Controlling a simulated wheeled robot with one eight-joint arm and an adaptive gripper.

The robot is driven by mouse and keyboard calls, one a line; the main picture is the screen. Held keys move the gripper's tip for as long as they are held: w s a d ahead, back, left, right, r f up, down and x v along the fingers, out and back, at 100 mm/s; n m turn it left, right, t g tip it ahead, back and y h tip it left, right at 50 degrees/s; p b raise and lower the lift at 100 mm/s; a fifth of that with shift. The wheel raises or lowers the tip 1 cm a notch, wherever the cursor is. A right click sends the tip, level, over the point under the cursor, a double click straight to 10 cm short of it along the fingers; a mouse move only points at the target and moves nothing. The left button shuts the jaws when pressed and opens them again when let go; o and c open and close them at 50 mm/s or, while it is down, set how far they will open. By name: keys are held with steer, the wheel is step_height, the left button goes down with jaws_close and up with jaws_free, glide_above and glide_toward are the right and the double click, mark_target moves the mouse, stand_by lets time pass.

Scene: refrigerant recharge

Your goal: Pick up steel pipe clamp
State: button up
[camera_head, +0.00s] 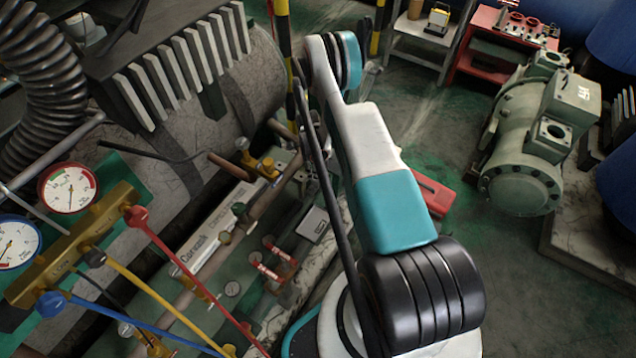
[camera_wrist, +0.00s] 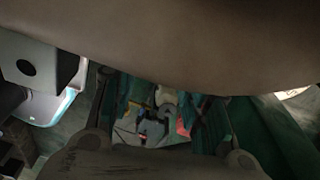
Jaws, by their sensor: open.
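I cannot pick out the steel pipe clamp with certainty in either view. In the wrist view, the two dark fingers of my gripper (camera_wrist: 165,125) stand wide apart with nothing held between them. Small dim items in white, yellow and red show in the gap beyond the fingers, too blurred to name. A broad brown-grey curved surface (camera_wrist: 180,40) fills the top of the wrist view and hides much of the scene. In the head view, my arm rises through the middle and my gripper is mostly hidden behind it.
A green compressor (camera_head: 525,140) is at right. A red cart (camera_head: 480,65) stands at the back. Floor (camera_head: 440,120) between is mostly clear.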

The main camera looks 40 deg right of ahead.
step_height(320, 180, down, 2)
steer(key=shift+s, duration=0.1)
steer(key=shift+r, duration=0.1)
jaws_close()
step_height(320, 180, up, 28)
steer(key=p, duration=0.8)
steer(key=shift+p, duration=0.4)
